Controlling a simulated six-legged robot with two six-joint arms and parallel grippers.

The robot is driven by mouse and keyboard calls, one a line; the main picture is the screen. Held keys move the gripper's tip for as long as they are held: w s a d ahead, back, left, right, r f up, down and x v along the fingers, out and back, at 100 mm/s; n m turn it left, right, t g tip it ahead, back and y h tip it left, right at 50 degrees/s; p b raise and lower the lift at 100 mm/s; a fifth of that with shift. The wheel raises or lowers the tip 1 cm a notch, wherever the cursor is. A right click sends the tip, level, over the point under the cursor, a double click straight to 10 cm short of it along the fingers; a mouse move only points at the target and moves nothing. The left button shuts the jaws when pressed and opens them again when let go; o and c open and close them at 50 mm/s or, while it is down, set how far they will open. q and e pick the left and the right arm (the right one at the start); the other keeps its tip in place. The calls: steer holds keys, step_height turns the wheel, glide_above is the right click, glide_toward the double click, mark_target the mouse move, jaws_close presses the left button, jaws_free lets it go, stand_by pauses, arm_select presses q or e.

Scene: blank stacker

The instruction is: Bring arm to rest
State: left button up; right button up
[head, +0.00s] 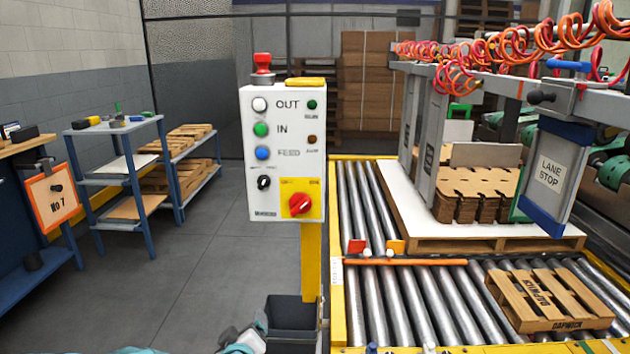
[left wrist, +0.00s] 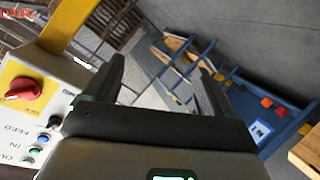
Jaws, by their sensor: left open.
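My left gripper (left wrist: 160,78) shows in the left wrist view as two dark fingers set wide apart. Nothing is between them. It is near the white control box (left wrist: 65,75), whose red knob and buttons appear tilted at the left of that view. In the head view, a white and teal part of my left arm shows at the bottom edge, left of the yellow post. The gripper's fingers cannot be made out there. My right gripper is not in view.
The control box (head: 270,150) stands on a yellow post (head: 311,262) in front of me. A roller conveyor (head: 400,305) with a small pallet (head: 548,300) lies to the right. A blue shelf rack (head: 125,175) stands left.

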arm_select(q)
steer(key=s+f+m+g+h, duration=0.3)
steer(key=s+f+g, duration=0.5)
steer(key=s+f, duration=1.5)
steer(key=s+d+m+g+h+p, duration=0.25)
steer(key=s+d+g, duration=0.2)
steer(key=s, duration=0.75)
step_height(320, 180, up, 18)
steer(key=p, duration=1.8)
steer(key=shift+w+a+m+g, duration=0.2)
steer(key=shift+w+m+g, duration=0.15)
steer(key=shift+w+m, duration=0.1)
